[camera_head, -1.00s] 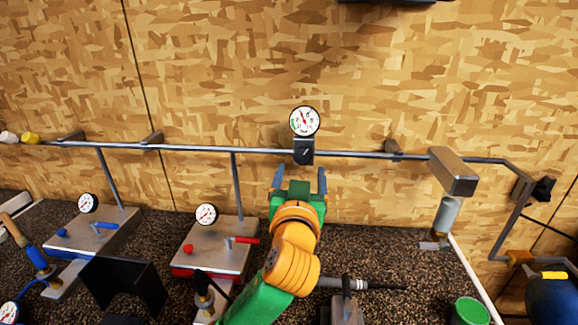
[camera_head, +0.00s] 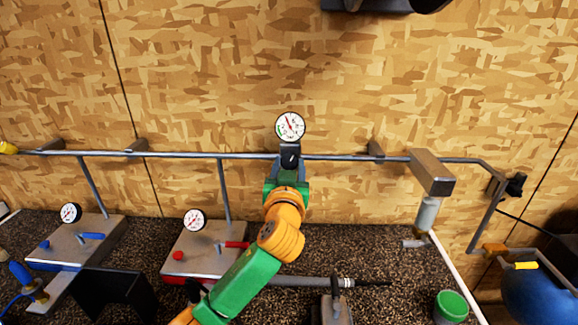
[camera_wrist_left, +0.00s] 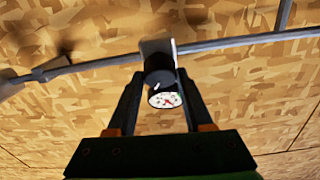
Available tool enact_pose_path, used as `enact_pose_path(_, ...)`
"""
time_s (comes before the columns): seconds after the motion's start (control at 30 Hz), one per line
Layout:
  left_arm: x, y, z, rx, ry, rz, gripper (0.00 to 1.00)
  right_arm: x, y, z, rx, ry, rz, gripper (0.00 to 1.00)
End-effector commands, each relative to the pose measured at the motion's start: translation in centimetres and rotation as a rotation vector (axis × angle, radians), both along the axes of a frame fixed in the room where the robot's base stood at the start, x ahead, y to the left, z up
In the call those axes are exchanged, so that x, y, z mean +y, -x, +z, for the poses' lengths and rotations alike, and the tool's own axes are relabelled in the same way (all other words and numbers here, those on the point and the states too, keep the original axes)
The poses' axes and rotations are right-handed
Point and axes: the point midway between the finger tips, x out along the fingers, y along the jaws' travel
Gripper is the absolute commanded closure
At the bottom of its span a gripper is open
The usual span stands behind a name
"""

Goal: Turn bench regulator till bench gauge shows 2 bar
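The bench gauge (camera_head: 290,127) is a round white dial on top of the bench regulator, on the wall pipe. Its red needle points up and slightly left; the numbers are too small to read. The regulator's black knob (camera_head: 290,157) faces me below the dial. My left gripper (camera_head: 290,168) is at the knob, fingers apart. In the left wrist view the knob (camera_wrist_left: 159,77) sits between the fingertips (camera_wrist_left: 160,74), with narrow gaps seeming to show beside it. My right gripper is not in view.
A metal pipe (camera_head: 340,156) runs along the wooden wall. Two metal blocks with smaller gauges, one with a red lever (camera_head: 237,245) and one with a blue lever (camera_head: 93,236), stand on the bench at left. A filter unit (camera_head: 432,175) hangs at right.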

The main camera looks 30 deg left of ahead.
Motion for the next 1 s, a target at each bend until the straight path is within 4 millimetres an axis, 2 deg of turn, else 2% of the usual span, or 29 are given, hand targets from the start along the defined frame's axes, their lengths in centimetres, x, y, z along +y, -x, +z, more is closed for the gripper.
enact_pose_path(0.37, -0.1, 0.0, -0.3, -0.025, 0.053, 0.03, 1.0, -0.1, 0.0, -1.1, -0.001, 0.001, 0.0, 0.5)
enact_pose_path(0.7, -0.4, -0.2, -0.5, -0.13, 0.274, 0.148, 1.0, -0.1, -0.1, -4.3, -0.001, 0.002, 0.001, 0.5)
enact_pose_path(1.0, -0.6, -0.3, -0.1, -0.238, 0.499, 0.275, 1.0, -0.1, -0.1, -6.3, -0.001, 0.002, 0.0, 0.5)
